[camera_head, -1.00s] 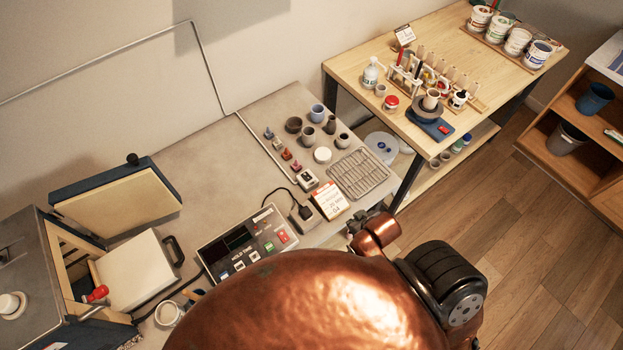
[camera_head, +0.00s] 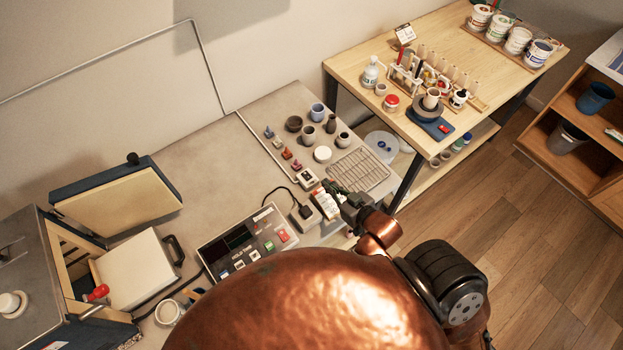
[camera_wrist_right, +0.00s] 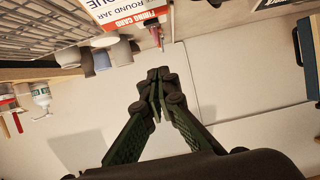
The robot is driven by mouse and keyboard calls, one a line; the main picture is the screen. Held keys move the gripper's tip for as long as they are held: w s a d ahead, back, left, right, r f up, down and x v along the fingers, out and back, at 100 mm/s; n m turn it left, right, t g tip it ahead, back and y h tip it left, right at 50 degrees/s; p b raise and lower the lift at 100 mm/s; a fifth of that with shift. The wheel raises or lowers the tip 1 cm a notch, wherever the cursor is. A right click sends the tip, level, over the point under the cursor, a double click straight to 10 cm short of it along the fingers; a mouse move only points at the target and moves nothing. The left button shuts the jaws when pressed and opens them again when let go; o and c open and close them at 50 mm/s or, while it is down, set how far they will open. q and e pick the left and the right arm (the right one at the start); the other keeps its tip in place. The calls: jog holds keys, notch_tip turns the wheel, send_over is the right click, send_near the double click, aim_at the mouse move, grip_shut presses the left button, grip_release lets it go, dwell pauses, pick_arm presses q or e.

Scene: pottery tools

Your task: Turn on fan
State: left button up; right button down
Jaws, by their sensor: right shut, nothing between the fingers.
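I cannot make out a fan for certain in either view. A grey control panel (camera_head: 246,246) with dark displays, a red switch (camera_head: 284,236) and green and white buttons lies on the bench. A small box (camera_head: 306,212) with a cable stands just right of it. My right gripper (camera_head: 332,190) is beyond the panel, above the bench's right part, beside a firing card (camera_head: 325,205) that it partly hides. In the right wrist view its fingertips (camera_wrist_right: 157,82) meet with nothing between them, and the card (camera_wrist_right: 125,12) shows at the top. My left gripper is out of view.
A wooden table (camera_head: 450,70) with pottery tools stands at back right.

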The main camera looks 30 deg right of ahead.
send_over(312, 184)
jog(key=f, duration=0.1)
jog(key=f+p, duration=0.1)
jog(key=f, duration=0.1)
jog(key=shift+w+d+f, duration=0.1)
jog(key=shift+w+f, duration=0.2)
jog(key=shift+w, duration=0.1)
jog(key=f, duration=0.2)
jog(key=shift+s+f, duration=0.25)
jog(key=shift+f, duration=0.1)
jog(key=shift+s+f, duration=0.1)
jog(key=shift+f, duration=0.6)
